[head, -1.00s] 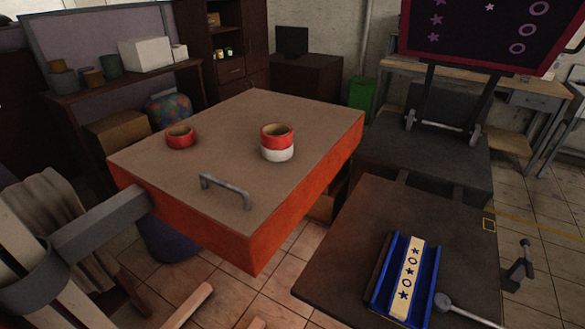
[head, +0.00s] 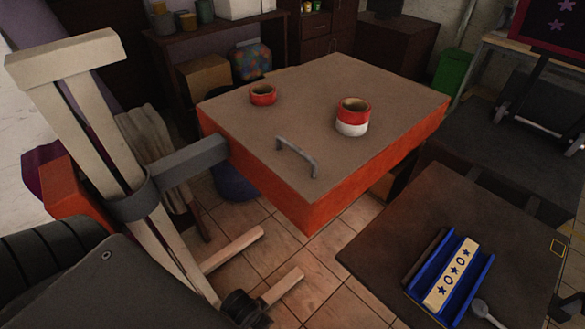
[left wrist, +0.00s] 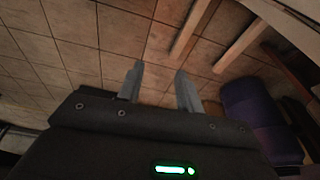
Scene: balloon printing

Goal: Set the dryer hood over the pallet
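The dryer hood (head: 330,185) is a wide orange-red box with a brown top and a grey bar handle (head: 298,156) near its front left. A grey arm (head: 195,158) joins it to a pale wooden stand on the left. The pallet (head: 390,215) is a dark flat board at the lower right; the hood stands to its left, not over it. My left gripper (left wrist: 160,88) is open and empty in the left wrist view, above the tiled floor. My left arm shows at the lower left in the head view; its fingertips are not clear there.
A blue tray (head: 425,262) with a star-patterned strip lies on the pallet. The stand's wooden legs (head: 232,250) spread over the floor. A dark pallet (head: 510,150) stands behind right.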

